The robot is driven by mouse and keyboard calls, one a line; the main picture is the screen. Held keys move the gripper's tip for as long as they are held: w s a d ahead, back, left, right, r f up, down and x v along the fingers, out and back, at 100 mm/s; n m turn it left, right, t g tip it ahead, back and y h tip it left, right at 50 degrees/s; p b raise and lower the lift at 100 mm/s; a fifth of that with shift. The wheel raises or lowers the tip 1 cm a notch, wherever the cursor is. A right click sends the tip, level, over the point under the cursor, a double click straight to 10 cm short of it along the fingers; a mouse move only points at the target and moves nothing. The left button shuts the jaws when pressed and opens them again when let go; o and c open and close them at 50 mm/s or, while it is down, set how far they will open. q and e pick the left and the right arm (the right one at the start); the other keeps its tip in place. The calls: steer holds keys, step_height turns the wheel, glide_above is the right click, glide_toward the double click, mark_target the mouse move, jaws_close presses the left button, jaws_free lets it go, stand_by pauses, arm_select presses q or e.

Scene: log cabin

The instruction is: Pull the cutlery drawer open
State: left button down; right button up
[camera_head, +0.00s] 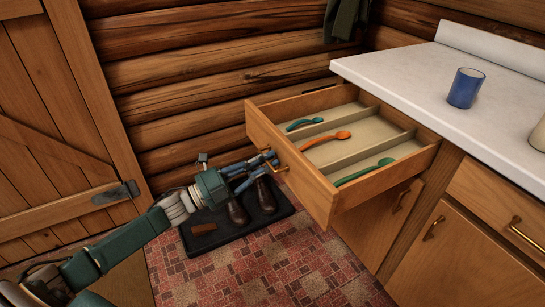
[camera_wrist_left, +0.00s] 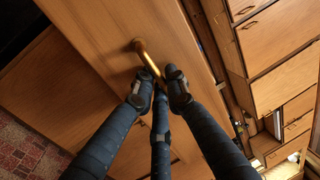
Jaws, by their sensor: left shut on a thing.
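The cutlery drawer (camera_head: 293,173) stands pulled well out from the cabinet in the head view. Its inside shows long compartments with a teal spoon (camera_head: 304,124), an orange spoon (camera_head: 326,140) and a green spoon (camera_head: 364,172). A brass handle (camera_head: 276,165) is on its front, and it also shows in the left wrist view (camera_wrist_left: 148,58). My left gripper (camera_head: 266,163) is at this handle. In the left wrist view its dark fingers (camera_wrist_left: 159,85) are closed around the handle's lower part. My right gripper is in neither view.
A white countertop (camera_head: 420,90) holds a blue cup (camera_head: 466,88). Closed cabinet doors (camera_head: 455,262) and another drawer (camera_head: 500,205) are below it. Boots (camera_head: 238,211) stand on a dark mat (camera_head: 236,232) under my left wrist. A wooden door (camera_head: 60,110) is at left.

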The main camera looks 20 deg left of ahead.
arm_select(q)
steer(key=shift+s+a+r, duration=0.1)
steer(key=shift+s+a, duration=0.15)
steer(key=c, duration=1.9)
jaws_free()
steer(key=shift+o, duration=0.2)
steer(key=shift+s, duration=0.1)
steer(key=v, duration=1.2)
